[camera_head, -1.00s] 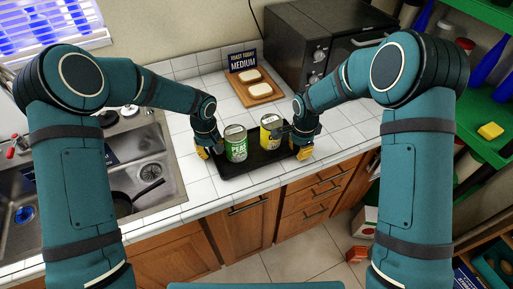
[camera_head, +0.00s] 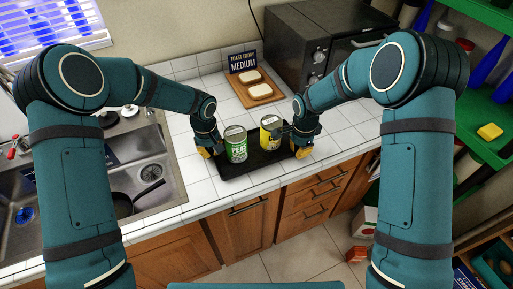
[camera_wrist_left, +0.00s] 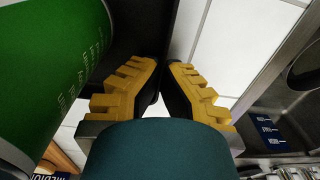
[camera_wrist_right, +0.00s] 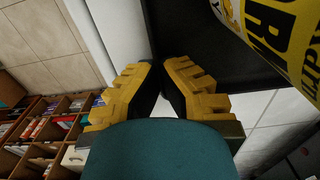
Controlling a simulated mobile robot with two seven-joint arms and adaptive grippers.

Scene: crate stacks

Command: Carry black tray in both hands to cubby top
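The black tray (camera_head: 262,159) lies level at the front of the white tiled counter; I cannot tell whether it touches the tiles. A green can labelled PEAS (camera_head: 236,148) and a yellow can (camera_head: 269,136) stand upright on it. My left gripper (camera_head: 205,152) is at the tray's left end; in the left wrist view its yellow fingers (camera_wrist_left: 163,68) close around the tray's rim. My right gripper (camera_head: 302,151) is at the right end, its fingers (camera_wrist_right: 161,68) likewise on either side of the rim. A wooden cubby unit (camera_wrist_right: 62,125) shows in the right wrist view, its top not clearly visible.
A wooden board (camera_head: 255,89) with bread and a sign (camera_head: 243,61) stand behind the tray. A black toaster oven (camera_head: 318,50) is at the back right. The sink (camera_head: 135,170) is left. Green shelves (camera_head: 478,125) stand right. Open floor (camera_head: 300,267) lies below the drawers.

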